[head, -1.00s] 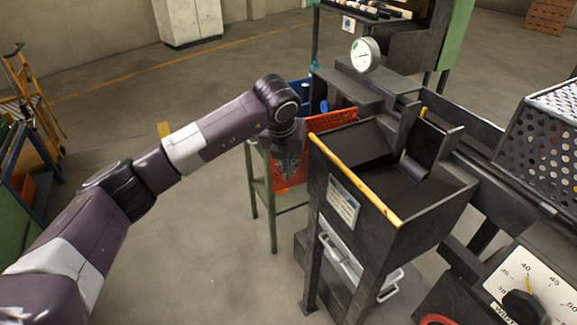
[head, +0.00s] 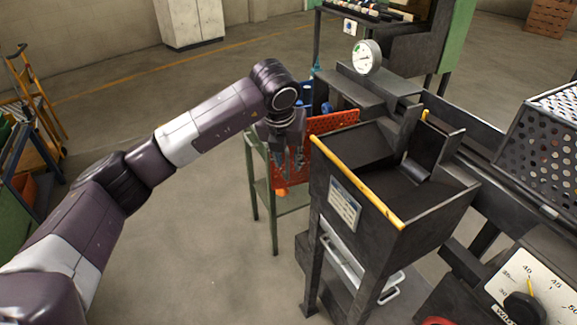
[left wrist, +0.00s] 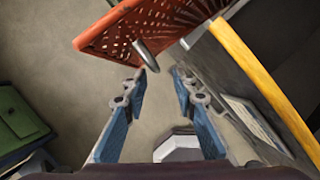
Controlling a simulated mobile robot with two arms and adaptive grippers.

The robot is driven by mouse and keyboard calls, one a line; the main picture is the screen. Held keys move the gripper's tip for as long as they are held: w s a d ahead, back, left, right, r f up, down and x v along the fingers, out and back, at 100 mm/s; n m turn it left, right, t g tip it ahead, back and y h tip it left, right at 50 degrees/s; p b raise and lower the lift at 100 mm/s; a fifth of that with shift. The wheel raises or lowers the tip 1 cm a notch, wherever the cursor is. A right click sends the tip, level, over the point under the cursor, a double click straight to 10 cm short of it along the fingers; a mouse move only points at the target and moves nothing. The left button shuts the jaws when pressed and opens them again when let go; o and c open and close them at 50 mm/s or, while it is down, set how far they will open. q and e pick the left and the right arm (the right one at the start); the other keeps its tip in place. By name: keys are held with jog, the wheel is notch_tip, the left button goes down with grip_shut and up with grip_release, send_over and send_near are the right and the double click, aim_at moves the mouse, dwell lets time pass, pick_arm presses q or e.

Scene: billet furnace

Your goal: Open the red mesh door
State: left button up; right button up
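The red mesh door (head: 333,122) stands beside the dark metal trough with the yellow edge in the head view, partly hidden by my left gripper (head: 287,160). In the left wrist view the red mesh door (left wrist: 150,28) crosses the top, with a short silver handle (left wrist: 146,57) sticking out from it. My left gripper (left wrist: 158,77) is open, its blue fingers spread apart. The handle's end lies near the gap between the fingertips in that view; I cannot tell whether they touch. My right gripper is in neither view.
The dark trough (head: 385,185) with its yellow edge (head: 355,180) stands close on the right of the left gripper. A green stand (head: 262,192) with blue items is behind the gripper. A gauge (head: 366,57) and perforated cover (head: 550,135) are farther right.

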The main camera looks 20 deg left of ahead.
pick_arm(q)
jog(key=v, duration=0.8)
jog(key=shift+a+f, duration=0.1)
jog(key=shift+a, duration=0.05)
